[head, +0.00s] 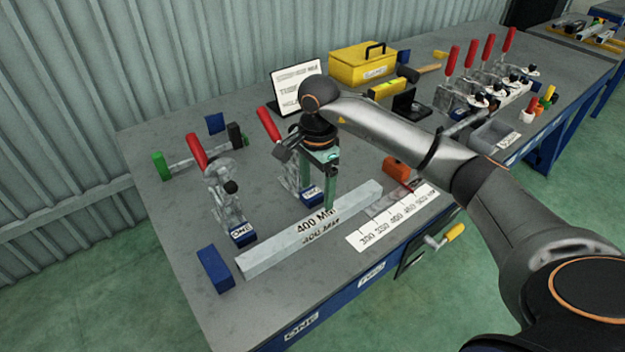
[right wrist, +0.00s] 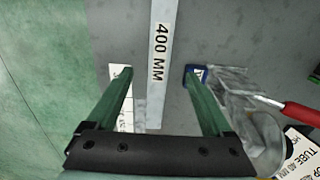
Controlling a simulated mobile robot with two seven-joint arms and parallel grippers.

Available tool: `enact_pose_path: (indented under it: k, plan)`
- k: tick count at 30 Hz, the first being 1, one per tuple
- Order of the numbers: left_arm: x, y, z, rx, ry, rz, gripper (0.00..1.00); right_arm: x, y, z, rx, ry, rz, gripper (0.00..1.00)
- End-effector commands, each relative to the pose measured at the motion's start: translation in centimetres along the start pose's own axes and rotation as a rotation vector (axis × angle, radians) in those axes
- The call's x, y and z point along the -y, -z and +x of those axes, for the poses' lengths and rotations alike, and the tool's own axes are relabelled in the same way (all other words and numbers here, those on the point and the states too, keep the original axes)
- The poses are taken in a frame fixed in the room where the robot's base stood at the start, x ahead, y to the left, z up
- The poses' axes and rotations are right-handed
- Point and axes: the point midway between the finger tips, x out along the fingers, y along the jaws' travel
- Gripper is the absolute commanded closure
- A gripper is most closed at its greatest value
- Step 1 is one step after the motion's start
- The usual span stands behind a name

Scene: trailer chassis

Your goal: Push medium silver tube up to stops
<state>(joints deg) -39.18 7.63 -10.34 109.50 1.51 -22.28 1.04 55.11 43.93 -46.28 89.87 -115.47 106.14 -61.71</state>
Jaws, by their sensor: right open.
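The silver tube (head: 290,240), marked 400 MM, lies on the grey workbench in front of two red-handled clamps. A blue block (head: 215,268) stands just beyond its left end, with a small gap. Blue blocks also sit at the feet of the left clamp (head: 243,236) and right clamp (head: 311,195). My right gripper (head: 328,192) points down at the tube near its middle. In the right wrist view the green fingers (right wrist: 159,74) are open, one to each side of the tube (right wrist: 159,55); I see no contact. My left gripper is out of view.
A white ruler sheet (head: 392,218) lies along the bench's front edge, with an orange-handled tool (head: 397,170) beside it. A short tube with green and black ends (head: 200,155) lies at the back left. A yellow toolbox (head: 362,65) and more clamps (head: 485,75) stand farther back.

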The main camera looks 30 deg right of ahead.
Motion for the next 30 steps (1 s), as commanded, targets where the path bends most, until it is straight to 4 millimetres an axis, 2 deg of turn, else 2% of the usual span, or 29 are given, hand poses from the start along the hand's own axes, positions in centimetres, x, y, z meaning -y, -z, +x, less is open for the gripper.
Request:
enact_pose_path:
  k: [9,15,21,30]
  plan:
    - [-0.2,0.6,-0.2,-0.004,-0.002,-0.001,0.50,-0.2,-0.1,6.2,0.001,-0.007,0.001,0.15]
    - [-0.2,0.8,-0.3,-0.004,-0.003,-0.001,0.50,-0.1,-0.1,9.3,0.001,-0.004,0.001,0.15]
    - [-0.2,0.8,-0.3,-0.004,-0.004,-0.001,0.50,-0.1,-0.1,10.8,0.000,-0.002,0.000,0.15]
    - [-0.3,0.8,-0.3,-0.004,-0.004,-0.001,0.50,0.0,-0.1,11.0,0.000,-0.001,0.000,0.15]
